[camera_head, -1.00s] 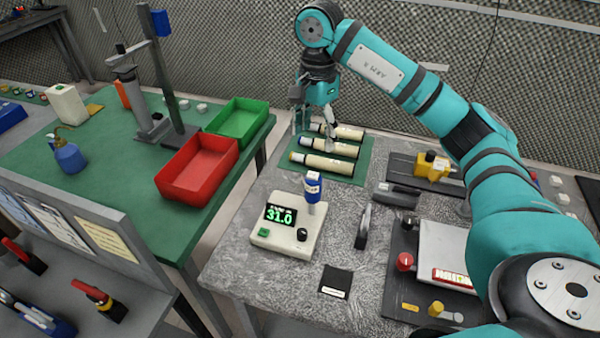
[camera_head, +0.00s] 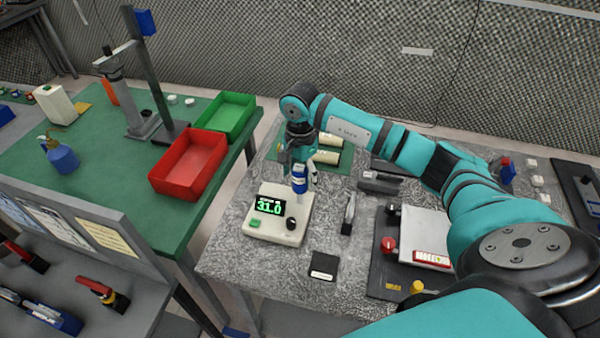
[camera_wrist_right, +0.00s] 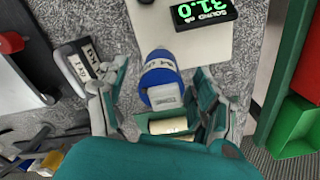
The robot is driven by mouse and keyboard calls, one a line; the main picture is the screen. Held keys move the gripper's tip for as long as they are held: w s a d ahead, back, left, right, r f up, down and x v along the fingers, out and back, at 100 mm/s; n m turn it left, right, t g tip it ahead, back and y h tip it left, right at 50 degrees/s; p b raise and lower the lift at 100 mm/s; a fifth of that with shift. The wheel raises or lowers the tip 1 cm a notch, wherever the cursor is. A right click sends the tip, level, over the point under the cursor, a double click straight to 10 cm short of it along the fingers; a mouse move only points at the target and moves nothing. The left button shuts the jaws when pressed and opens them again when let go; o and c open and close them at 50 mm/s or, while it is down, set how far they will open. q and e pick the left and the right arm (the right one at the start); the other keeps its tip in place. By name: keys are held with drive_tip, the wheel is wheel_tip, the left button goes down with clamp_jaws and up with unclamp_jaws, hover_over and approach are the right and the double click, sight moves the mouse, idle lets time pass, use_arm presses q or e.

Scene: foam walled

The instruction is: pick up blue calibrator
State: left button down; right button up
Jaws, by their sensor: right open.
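The blue calibrator (camera_head: 300,180) is a small upright cylinder with a white label, standing at the back of a white sound meter (camera_head: 273,230) whose display reads 31.0. It also shows in the right wrist view (camera_wrist_right: 158,72), near the middle. My right gripper (camera_head: 298,160) is open and sits just over and behind the calibrator in the head view. In the right wrist view my right gripper (camera_wrist_right: 160,100) has its fingers spread, one to each side of the calibrator, with no clear grip on it. My left gripper is not in view.
Cream cylinders (camera_head: 325,157) lie on a green mat behind the gripper. A dark upright piece (camera_head: 349,212) and a black card (camera_head: 323,266) are close to the meter. Red (camera_head: 190,165) and green bins (camera_head: 228,114) stand on the green table at left.

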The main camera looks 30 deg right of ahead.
drive_tip(key=shift+f, duration=1.2)
drive_tip(key=c, duration=1.3)
drive_tip(key=shift+c, duration=0.2)
drive_tip(key=shift+w+r, duration=0.1)
